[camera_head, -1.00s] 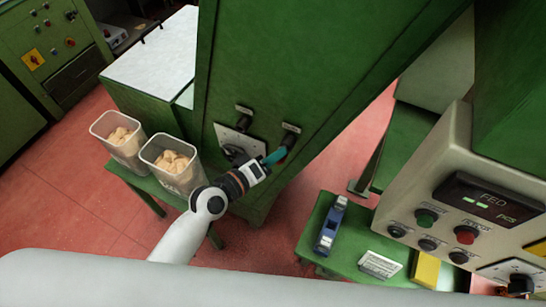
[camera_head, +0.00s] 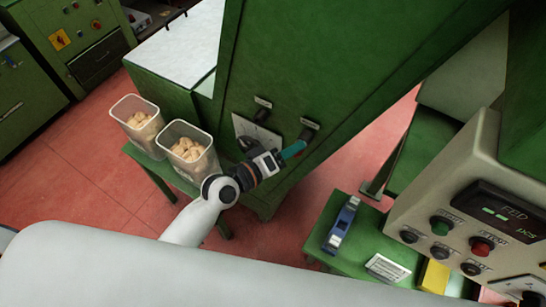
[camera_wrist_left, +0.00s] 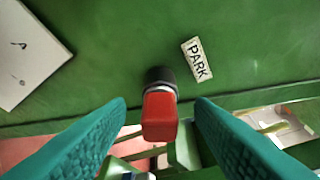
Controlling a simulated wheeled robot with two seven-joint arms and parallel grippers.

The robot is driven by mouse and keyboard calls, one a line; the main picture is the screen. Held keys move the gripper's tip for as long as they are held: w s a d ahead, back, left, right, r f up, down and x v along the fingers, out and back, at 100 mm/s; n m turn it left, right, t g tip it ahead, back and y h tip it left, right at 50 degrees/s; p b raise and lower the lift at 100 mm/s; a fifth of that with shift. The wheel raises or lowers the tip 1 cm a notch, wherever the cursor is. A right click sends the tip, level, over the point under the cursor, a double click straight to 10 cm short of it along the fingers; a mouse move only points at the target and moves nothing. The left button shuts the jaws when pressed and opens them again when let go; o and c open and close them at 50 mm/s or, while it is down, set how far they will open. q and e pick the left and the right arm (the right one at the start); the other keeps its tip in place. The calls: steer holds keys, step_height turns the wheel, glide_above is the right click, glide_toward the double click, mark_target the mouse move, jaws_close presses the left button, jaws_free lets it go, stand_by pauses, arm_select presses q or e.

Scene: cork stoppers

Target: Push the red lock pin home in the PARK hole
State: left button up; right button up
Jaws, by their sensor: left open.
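The red lock pin (camera_wrist_left: 160,115) sits at the dark round collar of the PARK hole (camera_wrist_left: 159,77) in the green cabinet face. Its red head stands out toward the camera, with a thin pale band between head and collar. The PARK label (camera_wrist_left: 197,59) is to the right of the hole. My left gripper (camera_wrist_left: 160,108) is open, its teal fingers on either side of the red head with gaps at both sides. In the head view the left gripper (camera_head: 294,149) is at the cabinet just below the PARK hole and hides the pin. My right gripper is not in view.
A pale plate (camera_head: 243,128) with a dark part is left of the hole. Two clear bins of corks (camera_head: 130,107) (camera_head: 207,165) stand on a green stand at left. A blue tool (camera_head: 342,224) lies on a low green table. A control box (camera_head: 476,205) is at right.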

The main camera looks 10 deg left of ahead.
arm_select(q)
steer(key=b+v, duration=0.3)
steer(key=v, duration=0.8)
steer(key=shift+s+a, duration=0.1)
steer(key=s+a+f+m+g+y, duration=0.15)
steer(key=a+f+y, duration=0.3)
steer(key=f, duration=1.05)
steer(key=a+f+n+g+y, duration=0.1)
steer(key=a+f+g+y, duration=0.3)
steer(key=f, duration=1.1)
steer(key=s+a+f+m+g+y, duration=0.1)
steer(key=s+f+m+g, duration=0.1)
steer(key=s+f, duration=0.9)
steer(key=s+a+f+m+g, duration=0.2)
steer(key=s+f+m+g, duration=0.1)
steer(key=s+f, duration=0.9)
steer(key=s+m, duration=0.1)
steer(key=s, duration=0.4)
steer(key=shift+a+g+y+b, duration=0.2)
steer(key=shift+g+y+b, duration=0.15)
steer(key=shift+b, duration=0.05)
